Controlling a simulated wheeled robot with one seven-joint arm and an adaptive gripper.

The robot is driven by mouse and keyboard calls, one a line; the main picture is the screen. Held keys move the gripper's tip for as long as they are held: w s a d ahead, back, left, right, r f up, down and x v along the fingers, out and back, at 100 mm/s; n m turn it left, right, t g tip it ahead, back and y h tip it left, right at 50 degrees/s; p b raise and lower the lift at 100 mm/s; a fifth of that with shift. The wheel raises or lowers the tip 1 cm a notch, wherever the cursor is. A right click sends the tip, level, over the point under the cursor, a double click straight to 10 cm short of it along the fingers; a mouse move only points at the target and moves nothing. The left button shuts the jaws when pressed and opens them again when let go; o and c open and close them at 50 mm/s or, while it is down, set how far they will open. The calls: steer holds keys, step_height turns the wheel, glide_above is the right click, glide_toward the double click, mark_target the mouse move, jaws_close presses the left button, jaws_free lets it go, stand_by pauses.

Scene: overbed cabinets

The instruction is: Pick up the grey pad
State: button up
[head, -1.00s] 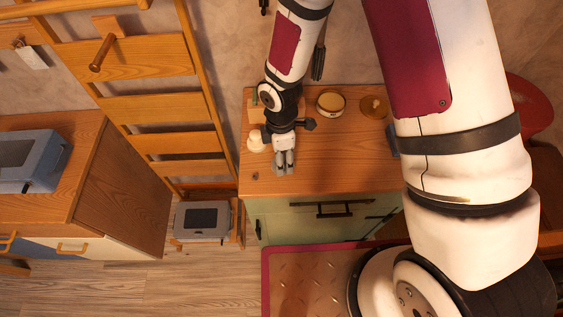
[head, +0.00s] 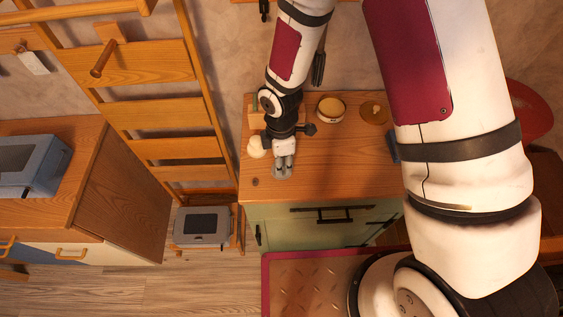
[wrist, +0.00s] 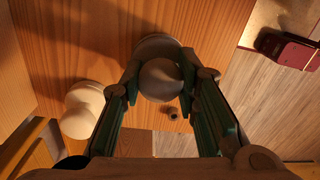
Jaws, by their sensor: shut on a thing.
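The grey pad (wrist: 160,80) appears in the wrist view as a pale grey, rounded piece with a wider rim behind it. It sits between the two fingers of my gripper (wrist: 161,76), which are shut on it. In the head view, my gripper (head: 284,168) points down at the wooden top of the green cabinet, near its front left. A little of the grey pad (head: 282,174) shows around the fingertips; the fingers hide the rest. I cannot tell whether the pad touches the cabinet top.
A whitish rounded object (head: 257,147) stands just left of my gripper, also in the wrist view (wrist: 82,112). A wooden ladder (head: 170,117) stands left.

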steer(key=shift+w+r, duration=0.1)
steer(key=shift+r, duration=0.55)
steer(key=shift+s+d+r+b, duration=0.15)
steer(key=shift+r+b, duration=0.1)
steer(key=shift+r, duration=0.25)
steer(key=shift+s+a+r+b, duration=0.1)
steer(key=shift+r+b, duration=0.1)
steer(key=shift+r, duration=0.25)
steer(key=s+d+r+p, duration=0.1)
steer(key=s+d+p, duration=0.3)
steer(key=s, duration=1.1)
steer(key=shift+d+r, duration=0.15)
steer(key=shift+d, duration=0.25)
steer(key=o, duration=0.5)
steer(key=c, duration=0.4)
